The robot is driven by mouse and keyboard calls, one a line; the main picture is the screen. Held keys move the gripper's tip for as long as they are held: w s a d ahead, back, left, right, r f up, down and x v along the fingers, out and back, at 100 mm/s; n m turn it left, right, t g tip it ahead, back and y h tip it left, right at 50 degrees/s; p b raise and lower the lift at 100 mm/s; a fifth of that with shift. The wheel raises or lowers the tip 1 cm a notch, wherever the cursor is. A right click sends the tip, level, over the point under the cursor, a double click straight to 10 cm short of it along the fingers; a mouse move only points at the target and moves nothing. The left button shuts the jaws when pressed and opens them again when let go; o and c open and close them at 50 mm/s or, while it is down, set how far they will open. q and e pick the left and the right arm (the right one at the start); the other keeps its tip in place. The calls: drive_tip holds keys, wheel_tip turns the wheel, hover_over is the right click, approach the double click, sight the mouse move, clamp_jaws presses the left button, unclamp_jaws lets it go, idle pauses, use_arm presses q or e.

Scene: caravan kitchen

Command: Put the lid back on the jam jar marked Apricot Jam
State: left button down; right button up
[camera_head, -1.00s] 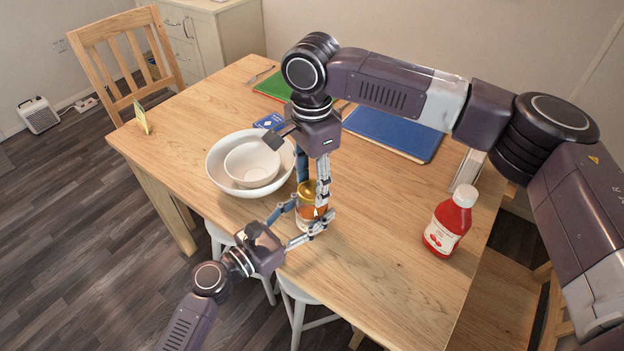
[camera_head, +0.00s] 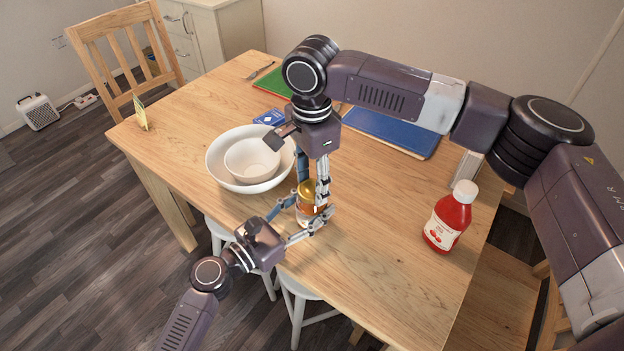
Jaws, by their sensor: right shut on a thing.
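The jam jar (camera_head: 306,213), with amber contents, stands upright near the table's front edge. Its label cannot be read from here. A gold lid (camera_head: 309,188) is at the top of the jar, between the fingers of my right gripper (camera_head: 314,192). That gripper points straight down and is shut on the lid. From this angle I cannot tell whether the lid is fully seated. My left gripper (camera_head: 305,217) reaches in low from the front left, with a finger on either side of the jar. Whether its fingers press on the glass is unclear.
A large white bowl (camera_head: 216,167) with a smaller bowl (camera_head: 252,160) inside stands just left of the grippers. A red sauce bottle (camera_head: 449,220) stands to the right. A blue board (camera_head: 392,131) and a green one (camera_head: 272,84) lie behind.

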drive_tip(key=m, duration=0.5)
drive_tip(key=shift+a+m, duration=0.1)
drive_tip(key=shift+m, duration=0.2)
drive_tip(key=m, duration=0.4)
drive_tip(key=o, duration=0.7)
drive_tip(key=shift+r, duration=2.25)
drive_tip(key=shift+c, duration=0.6)
